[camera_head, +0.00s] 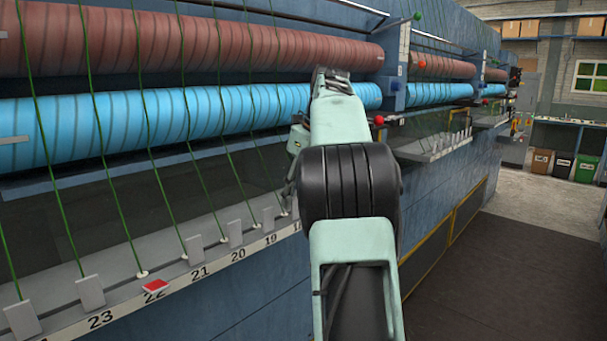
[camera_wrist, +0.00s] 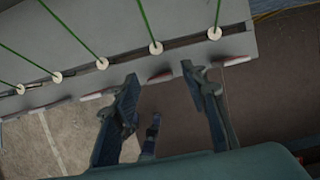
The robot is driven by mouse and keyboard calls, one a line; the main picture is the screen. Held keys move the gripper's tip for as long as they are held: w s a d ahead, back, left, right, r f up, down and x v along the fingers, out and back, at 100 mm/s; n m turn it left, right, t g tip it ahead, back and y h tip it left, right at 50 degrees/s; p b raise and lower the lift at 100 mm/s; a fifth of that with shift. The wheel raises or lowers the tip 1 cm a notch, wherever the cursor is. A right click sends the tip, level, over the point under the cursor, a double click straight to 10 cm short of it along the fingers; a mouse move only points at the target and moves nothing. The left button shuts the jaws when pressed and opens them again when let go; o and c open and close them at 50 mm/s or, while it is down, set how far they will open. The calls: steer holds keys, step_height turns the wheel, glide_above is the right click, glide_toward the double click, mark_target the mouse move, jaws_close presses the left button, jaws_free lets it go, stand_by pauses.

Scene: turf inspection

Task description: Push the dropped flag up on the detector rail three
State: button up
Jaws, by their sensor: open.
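The detector rail (camera_head: 120,312) runs along the machine front with numbered places. At number 22 a flag (camera_head: 157,286) lies tipped down, its red face showing. The neighbouring grey flags, such as the one at 21 (camera_head: 194,250) and the one at 23 (camera_head: 91,292), stand upright. In the head view my gripper is mostly hidden behind my arm, near the rail to the right of number 19. In the wrist view my gripper (camera_wrist: 159,73) is open and empty. Its fingertips are on either side of a small reddish flag edge (camera_wrist: 160,77); I cannot tell its number or whether they touch.
Green yarns (camera_head: 114,190) run from the blue roll (camera_head: 60,128) down to white eyelets on the rail; several eyelets (camera_wrist: 102,63) line the rail in the wrist view. The aisle floor (camera_head: 500,270) at right is clear. Bins (camera_head: 562,165) stand far back.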

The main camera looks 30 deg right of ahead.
steer(key=v, duration=0.9)
steer(key=shift+s+r, duration=0.2)
steer(key=shift+r, duration=0.2)
steer(key=shift+w, duration=0.1)
